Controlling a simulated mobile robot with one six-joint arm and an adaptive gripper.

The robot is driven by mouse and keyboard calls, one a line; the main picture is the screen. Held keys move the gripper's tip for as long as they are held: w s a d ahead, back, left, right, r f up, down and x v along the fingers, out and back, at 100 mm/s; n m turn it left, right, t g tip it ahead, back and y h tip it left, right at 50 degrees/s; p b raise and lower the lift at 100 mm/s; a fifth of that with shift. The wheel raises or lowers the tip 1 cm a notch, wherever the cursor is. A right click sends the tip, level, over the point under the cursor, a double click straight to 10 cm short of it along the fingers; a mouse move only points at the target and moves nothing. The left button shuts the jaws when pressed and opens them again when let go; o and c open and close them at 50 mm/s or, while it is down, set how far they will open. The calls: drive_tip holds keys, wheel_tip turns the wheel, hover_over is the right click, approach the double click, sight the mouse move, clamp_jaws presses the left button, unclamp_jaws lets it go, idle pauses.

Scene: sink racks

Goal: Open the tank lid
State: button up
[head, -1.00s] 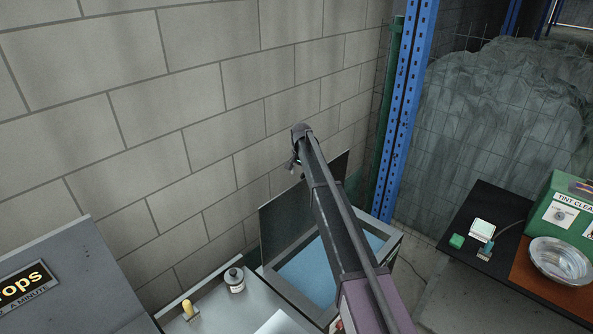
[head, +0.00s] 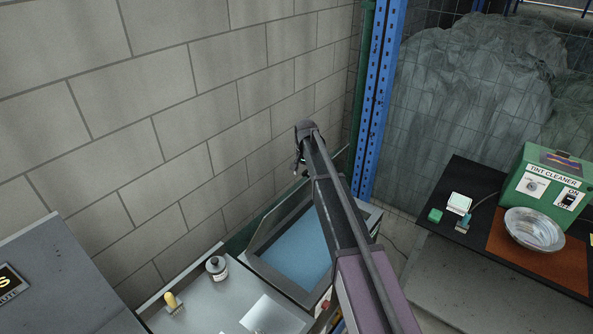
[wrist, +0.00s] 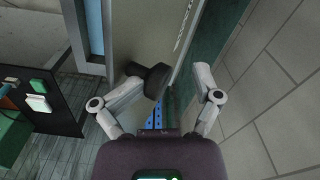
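The tank (head: 325,299) stands at the wall with its top uncovered, and a blue surface shows inside. The lid was a dark upright panel at the tank's wall side; now only a thin edge seems to show along that side. In the wrist view a grey panel (wrist: 142,35) with lettering along its edge lies ahead, beside the blue tank interior (wrist: 93,28). A dark knob (wrist: 153,80) sits between my fingers, closer to the left one; contact is unclear. My gripper (wrist: 170,69) has its fingers spread. In the head view it is small, above the tank's far end.
A grey counter with a bottle (head: 216,268) and a yellow-handled tool (head: 172,301) adjoins the tank on the left. A blue rack post (head: 381,100) rises behind it.

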drive_tip(key=s+d+f+b, duration=0.6)
drive_tip(key=d, duration=0.3)
drive_tip(key=shift+s+f, duration=0.2)
drive_tip(key=shift+f, duration=0.05)
drive_tip(key=shift+r, duration=0.1)
idle(0.3)
drive_tip(key=shift+w+a+r+p, duration=0.95)
drive_tip(key=shift+a+r+p, duration=0.35)
drive_tip(key=shift+r+p, duration=0.8)
drive_tip(key=shift+w+a+r+p, duration=1)
drive_tip(key=shift+a+r+p, duration=0.35)
drive_tip(key=shift+r+p, duration=0.7)
drive_tip(key=shift+w+a+r+p, duration=0.95)
drive_tip(key=shift+a+r+p, duration=0.35)
drive_tip(key=shift+r+p, duration=0.8)
drive_tip(key=shift+f, duration=0.1)
